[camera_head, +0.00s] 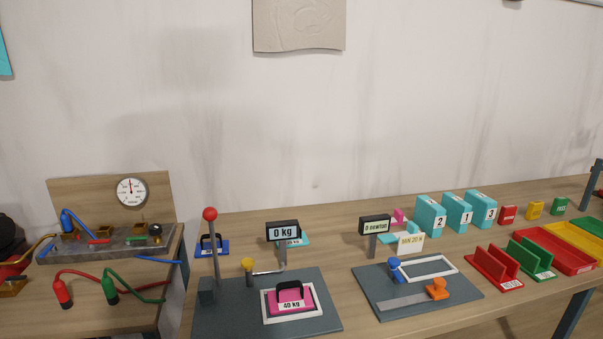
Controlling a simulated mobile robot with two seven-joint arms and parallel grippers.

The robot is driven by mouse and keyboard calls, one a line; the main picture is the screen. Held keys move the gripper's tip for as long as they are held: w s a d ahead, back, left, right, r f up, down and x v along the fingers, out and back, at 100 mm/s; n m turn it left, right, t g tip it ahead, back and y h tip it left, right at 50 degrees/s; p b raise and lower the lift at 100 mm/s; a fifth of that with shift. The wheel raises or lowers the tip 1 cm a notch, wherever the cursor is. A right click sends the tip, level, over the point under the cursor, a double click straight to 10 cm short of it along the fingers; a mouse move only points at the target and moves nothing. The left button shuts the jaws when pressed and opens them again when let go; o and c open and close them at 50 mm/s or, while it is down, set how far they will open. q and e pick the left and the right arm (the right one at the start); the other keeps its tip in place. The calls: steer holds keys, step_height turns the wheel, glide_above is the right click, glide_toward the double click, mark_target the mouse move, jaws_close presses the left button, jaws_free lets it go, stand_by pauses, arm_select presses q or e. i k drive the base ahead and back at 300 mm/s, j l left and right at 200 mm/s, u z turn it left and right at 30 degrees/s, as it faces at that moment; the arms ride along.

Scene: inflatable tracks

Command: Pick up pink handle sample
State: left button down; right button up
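A small pink piece (398,215) shows behind the "0 newton" display (375,224), towards the back of the long table. It stands by a flat teal piece, and its lower part is partly hidden by the display and a cream "MIN 20 N" card (411,243). A pink block marked "40 kg" (291,306) with a black handle sits inside a white frame on the dark scale plate at the front. Neither of my grippers is in view.
Teal boxes numbered 2, 1 and 3 (457,213) stand right of the pink piece. A dark plate (449,296) with blue and orange parts lies in front. A red-knobbed lever (210,215) rises at left. Red and green holders (494,269) and coloured trays (555,251) fill the right.

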mark_target(290, 296)
steer(key=i+l+u, duration=0.2)
steer(key=l, duration=0.55)
steer(key=l+u, duration=0.15)
steer(key=l, duration=0.6)
steer(key=i+l+u, duration=0.2)
steer(key=l, duration=0.55)
steer(key=k, duration=0.1)
